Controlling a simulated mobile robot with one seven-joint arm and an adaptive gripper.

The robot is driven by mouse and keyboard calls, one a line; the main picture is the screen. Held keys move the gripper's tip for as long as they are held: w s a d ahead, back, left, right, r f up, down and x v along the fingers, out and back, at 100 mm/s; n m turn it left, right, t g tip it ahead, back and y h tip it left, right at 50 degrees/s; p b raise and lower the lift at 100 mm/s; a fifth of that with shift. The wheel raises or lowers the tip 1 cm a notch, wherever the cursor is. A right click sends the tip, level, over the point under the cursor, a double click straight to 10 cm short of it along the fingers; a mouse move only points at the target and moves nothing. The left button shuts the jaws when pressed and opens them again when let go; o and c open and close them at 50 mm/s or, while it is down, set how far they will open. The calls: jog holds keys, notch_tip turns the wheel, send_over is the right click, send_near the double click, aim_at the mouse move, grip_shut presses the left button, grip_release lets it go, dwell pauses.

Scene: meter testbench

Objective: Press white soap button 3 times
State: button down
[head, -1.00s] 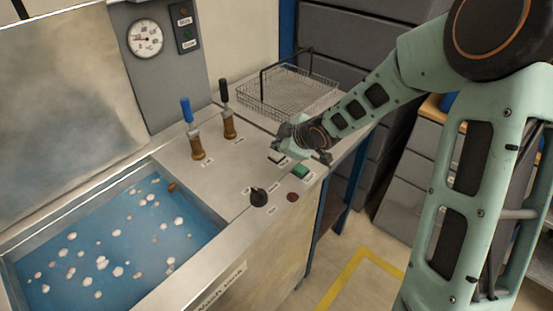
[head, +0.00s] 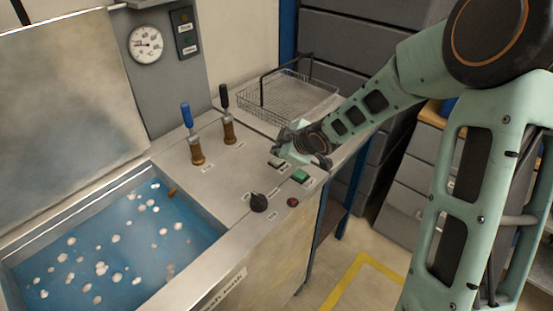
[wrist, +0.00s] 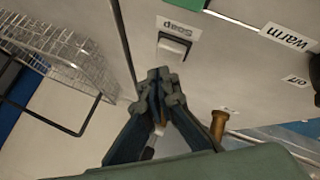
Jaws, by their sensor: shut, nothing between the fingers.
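The white soap button (wrist: 173,47) shows in the wrist view, set in a dark frame beside a label reading "Soap". In the head view the soap button (head: 276,164) is a small pale patch just below my gripper, partly hidden by it. My gripper (wrist: 160,75) is shut and empty, its fingertips close to the button's near edge in the picture. In the head view my gripper (head: 284,148) hangs over the panel by the button. I cannot tell whether the fingertips touch it.
A green button (head: 300,176), a black knob (head: 259,202) and a red button (head: 293,202) sit nearby. Blue (head: 188,116) and black (head: 224,97) handled levers stand left. A wire basket (head: 290,95) is behind. The blue water basin (head: 110,250) lies at lower left.

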aim_at(277, 161)
jog(key=shift+f, duration=0.1)
dwell(0.3)
jog(key=shift+f+b, duration=0.3)
jog(key=shift+b, duration=0.05)
jog(key=shift+f+b, duration=0.4)
jog(key=shift+f, duration=0.1)
dwell(0.5)
jog(key=shift+r, duration=0.1)
jog(key=shift+r+p, duration=0.8)
jog(key=shift+p, duration=0.1)
notch_tip(277, 161, up, 5)
jog(key=p, duration=0.5)
jog(key=shift+r, duration=0.1)
